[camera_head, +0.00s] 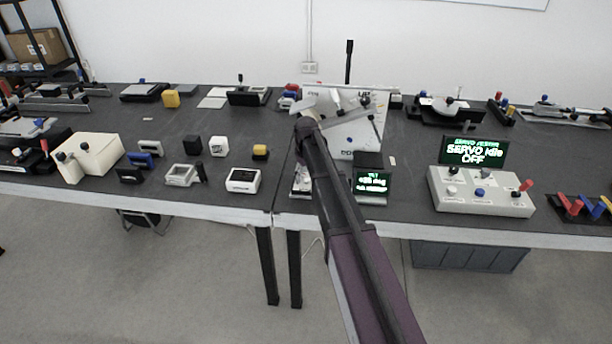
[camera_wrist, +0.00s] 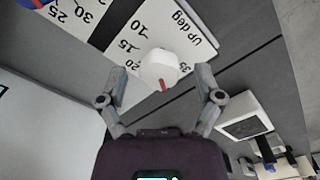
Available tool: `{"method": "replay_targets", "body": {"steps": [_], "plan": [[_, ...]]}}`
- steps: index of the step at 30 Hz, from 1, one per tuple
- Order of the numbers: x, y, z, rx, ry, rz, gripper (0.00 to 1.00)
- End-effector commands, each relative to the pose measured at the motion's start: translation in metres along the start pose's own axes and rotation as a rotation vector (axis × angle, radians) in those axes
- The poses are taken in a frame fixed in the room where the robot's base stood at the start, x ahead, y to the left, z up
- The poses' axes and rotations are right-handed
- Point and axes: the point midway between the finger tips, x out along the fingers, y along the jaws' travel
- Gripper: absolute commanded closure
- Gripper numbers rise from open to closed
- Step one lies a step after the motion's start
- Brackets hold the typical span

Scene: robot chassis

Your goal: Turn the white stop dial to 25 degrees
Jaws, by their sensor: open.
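The white stop dial (camera_wrist: 158,66) with a red mark shows in the wrist view, on a white plate (camera_wrist: 190,22) printed "UP deg". The numbers 10, 15 and 20 run down its left side, and a partly covered number is at its right. The red mark is at the dial's lower edge in the picture; its exact reading is unclear. My gripper (camera_wrist: 160,76) is open, one finger on each side of the dial in the picture. Contact cannot be told. In the head view my gripper (camera_head: 322,103) is at the white upright panel (camera_head: 350,135); the dial is not distinguishable there.
A second plate (camera_wrist: 75,14) with numbers and a blue part lies upper left in the wrist view. In the head view a small green display (camera_head: 372,185) stands before the panel. A servo box (camera_head: 480,195) is to the right, and small blocks and meters are to the left.

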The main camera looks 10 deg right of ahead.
Motion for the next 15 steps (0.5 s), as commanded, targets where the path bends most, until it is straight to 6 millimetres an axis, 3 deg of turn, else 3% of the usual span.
{"method": "replay_targets", "body": {"steps": [2, 10, 15], "plan": [[-0.0001, 0.0001, 0.0001, 0.000, 0.000, 0.000, 0.16], [0.0000, 0.0001, 0.0000, 0.000, 0.000, 0.000, 0.96], [0.0000, 0.0000, 0.0001, 0.001, 0.000, 0.000, 0.98]]}}
